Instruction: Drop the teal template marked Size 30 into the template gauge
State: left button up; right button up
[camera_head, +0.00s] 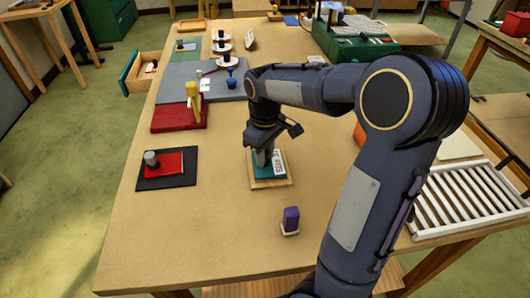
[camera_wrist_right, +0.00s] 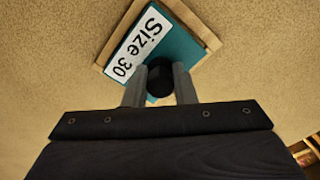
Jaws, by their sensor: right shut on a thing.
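The teal template (camera_head: 267,171) has a white label and a black knob. The label reads Size 30 in the right wrist view, where the template (camera_wrist_right: 178,50) also shows. My right gripper (camera_head: 263,156) is shut on the template's knob (camera_wrist_right: 160,80), one finger on each side. The wooden template gauge (camera_head: 272,184) lies on the table directly under the template; its rim (camera_wrist_right: 194,18) shows around the template's far edges. I cannot tell whether the template sits inside the rim or just above it. My left gripper is not in view.
A red plate with a grey knob (camera_head: 168,164) lies on a black base to the left. A purple block (camera_head: 291,217) stands near the front. A red tray (camera_head: 172,119) with a yellow piece is farther back. A white slatted rack (camera_head: 465,200) is at right. The front-left table is clear.

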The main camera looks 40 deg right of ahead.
jog(key=shift+f+b, duration=0.4)
jog(key=shift+f, duration=0.3)
jog(key=o, duration=1)
notch_tip(320, 180, up, 8)
jog(key=shift+f+p, duration=0.1)
jog(key=shift+p, duration=0.25)
